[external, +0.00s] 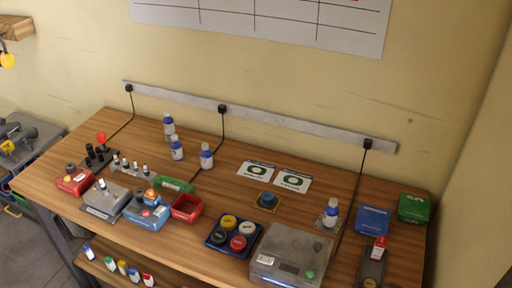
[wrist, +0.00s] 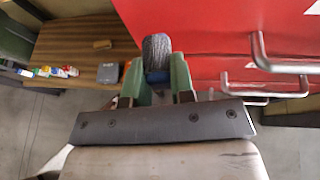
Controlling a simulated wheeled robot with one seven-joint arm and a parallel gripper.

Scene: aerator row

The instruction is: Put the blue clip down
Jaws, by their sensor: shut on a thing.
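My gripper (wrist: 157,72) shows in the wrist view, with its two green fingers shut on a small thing. A strip of blue, likely the blue clip (wrist: 158,76), shows between the fingers. A dark grey, ribbed, rounded piece (wrist: 157,48) stands just beyond the blue and seems part of the held thing or touching it; I cannot tell which. The fingers hide much of the held thing. It is in front of a red panel and away from the tabletop. My gripper and arm do not show in the external view.
The red panel (wrist: 220,35) has metal handles (wrist: 275,65) on the right. A wooden surface (wrist: 75,45) with small items lies left. Externally, the crowded workbench (external: 325,182) bears bottles, a blue tray (external: 213,243), a red bin (external: 187,208) and a grey scale-like box (external: 290,250).

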